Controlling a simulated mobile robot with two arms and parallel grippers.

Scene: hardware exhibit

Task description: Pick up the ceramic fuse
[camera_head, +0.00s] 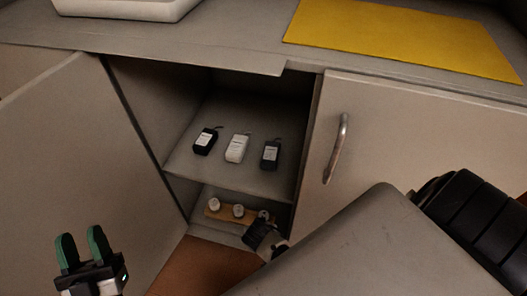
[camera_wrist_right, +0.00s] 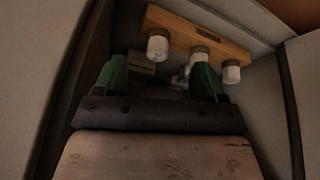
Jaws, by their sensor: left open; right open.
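The lower compartment of the open cabinet holds a wooden strip (camera_head: 226,214) with three white cylinders. They look like ceramic fuses: left (camera_head: 214,204), middle (camera_head: 238,210) and right (camera_head: 263,214). In the right wrist view the strip (camera_wrist_right: 215,42) runs across the top, with white cylinders (camera_wrist_right: 158,47) and (camera_wrist_right: 231,73) hanging into view. A third is partly hidden behind my right finger. My right gripper (camera_wrist_right: 160,78) is open just short of the strip, with nothing clearly between its green fingers. My left gripper (camera_head: 81,246) is open and empty at lower left, away from the cabinet.
The shelf (camera_head: 230,180) above carries a black box (camera_head: 205,141), a white box (camera_head: 237,148) and a dark box (camera_head: 271,154). A closed door with a handle (camera_head: 337,150) is at right. An open door (camera_head: 75,150) stands at left. A yellow mat (camera_head: 400,38) lies on the countertop.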

